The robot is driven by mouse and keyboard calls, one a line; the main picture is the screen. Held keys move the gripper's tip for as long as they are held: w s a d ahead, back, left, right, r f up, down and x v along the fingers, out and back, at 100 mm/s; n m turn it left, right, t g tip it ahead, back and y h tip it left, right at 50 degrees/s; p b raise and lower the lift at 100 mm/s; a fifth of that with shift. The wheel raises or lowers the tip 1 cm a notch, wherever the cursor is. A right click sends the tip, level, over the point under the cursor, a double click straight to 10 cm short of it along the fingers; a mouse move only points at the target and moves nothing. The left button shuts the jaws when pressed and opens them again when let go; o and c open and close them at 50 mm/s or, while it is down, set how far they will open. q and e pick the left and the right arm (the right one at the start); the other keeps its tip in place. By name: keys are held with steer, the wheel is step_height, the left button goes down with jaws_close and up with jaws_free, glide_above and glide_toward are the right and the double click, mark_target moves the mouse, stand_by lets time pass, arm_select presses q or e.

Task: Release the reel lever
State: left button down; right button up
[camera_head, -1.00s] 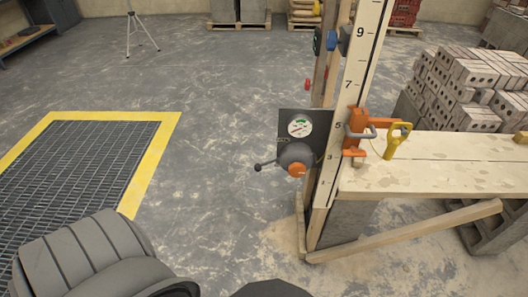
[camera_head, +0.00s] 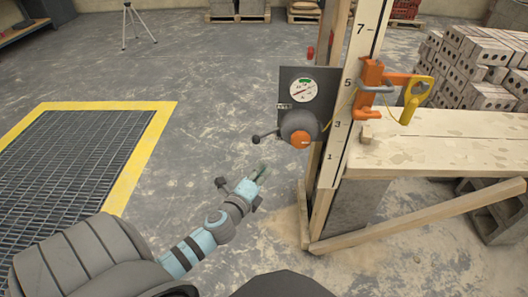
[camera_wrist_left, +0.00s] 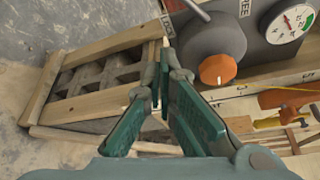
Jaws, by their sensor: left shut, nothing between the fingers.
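The reel (camera_head: 297,127) is a dark grey drum with an orange knob (camera_head: 300,140), fixed to a dark panel on the upright wooden post. Its lever (camera_head: 265,136) is a thin rod with a black ball end, pointing left. My left gripper (camera_head: 263,170) is shut and empty, below the lever and apart from it. In the left wrist view the shut fingers (camera_wrist_left: 163,62) are left of the drum (camera_wrist_left: 208,42) and its orange knob (camera_wrist_left: 217,69). Part of the lever rod (camera_wrist_left: 197,10) shows at the top edge; its ball end is out of that view.
A round gauge (camera_head: 303,90) sits on the panel above the reel. An orange clamp (camera_head: 370,88) and a yellow-handled tool (camera_head: 415,98) are right of the post, by the plank bench (camera_head: 450,135). Floor left of the post is open up to the yellow-edged grating (camera_head: 140,160).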

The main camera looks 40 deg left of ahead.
mark_target(266, 135)
arm_select(q)
steer(key=b+x, duration=0.1)
steer(key=x, duration=0.9)
steer(key=s+a, duration=0.1)
steer(key=s+a+r, duration=0.1)
steer(key=a, duration=0.1)
steer(key=shift+r, duration=0.2)
arm_select(e)
steer(key=shift+w+d+f, duration=0.1)
steer(key=shift+w+f, duration=0.05)
steer(key=shift+f, duration=0.25)
steer(key=shift+a, duration=0.2)
